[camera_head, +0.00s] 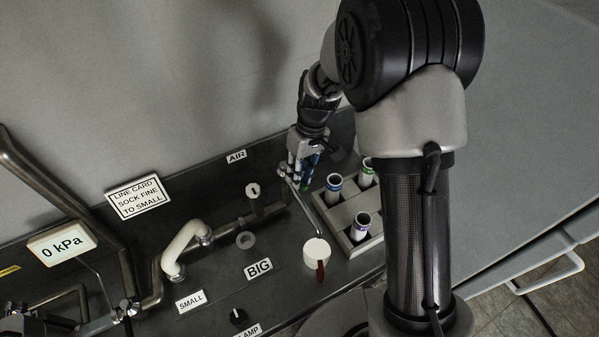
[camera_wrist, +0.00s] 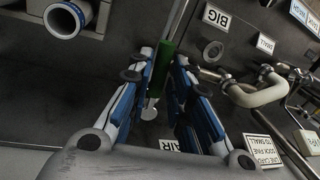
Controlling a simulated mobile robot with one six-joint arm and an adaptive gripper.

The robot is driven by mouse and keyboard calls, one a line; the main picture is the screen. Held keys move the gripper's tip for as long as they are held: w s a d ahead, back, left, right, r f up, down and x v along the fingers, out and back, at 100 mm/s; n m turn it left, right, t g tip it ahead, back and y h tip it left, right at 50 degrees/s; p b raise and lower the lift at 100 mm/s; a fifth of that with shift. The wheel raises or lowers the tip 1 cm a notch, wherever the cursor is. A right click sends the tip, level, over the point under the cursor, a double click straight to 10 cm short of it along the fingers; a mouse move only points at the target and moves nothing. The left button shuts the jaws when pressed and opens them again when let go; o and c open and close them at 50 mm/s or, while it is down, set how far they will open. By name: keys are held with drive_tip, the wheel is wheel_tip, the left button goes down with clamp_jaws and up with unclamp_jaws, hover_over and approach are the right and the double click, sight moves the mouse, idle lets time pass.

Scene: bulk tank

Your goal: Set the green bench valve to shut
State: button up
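The green bench valve shows as a green handle (camera_wrist: 163,70) in the wrist view, at the end of a metal rod or pipe. In the head view only a small green patch (camera_head: 310,161) shows by the fingers. My gripper (camera_wrist: 159,78) is open, its two blue-and-white fingers on either side of the green handle. The handle lies closer to the left finger; I cannot tell whether they touch. In the head view my gripper (camera_head: 300,166) points down at the back of the dark bench, right of the AIR label. The valve's body is mostly hidden.
A grey rack (camera_head: 346,216) with several white tubes stands close right of the gripper. A white cup (camera_head: 316,254) with a red part is in front. Pipes and a white curved hose (camera_head: 181,247) lie left. The 0 kPa display (camera_head: 62,243) is far left.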

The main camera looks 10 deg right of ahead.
clamp_jaws()
drive_tip(key=shift+d, duration=0.1)
idle(0.4)
drive_tip(key=w+d+n+h+p, duration=0.2)
drive_tip(key=w+n, duration=0.6)
drive_tip(key=n, duration=0.8)
drive_tip(key=shift+w+g+h+p, duration=0.3)
drive_tip(key=shift+g+p, duration=0.1)
drive_tip(key=shift+p, duration=0.15)
drive_tip(key=shift+n, duration=0.3)
drive_tip(key=shift+o, duration=2.3)
unclamp_jaws()
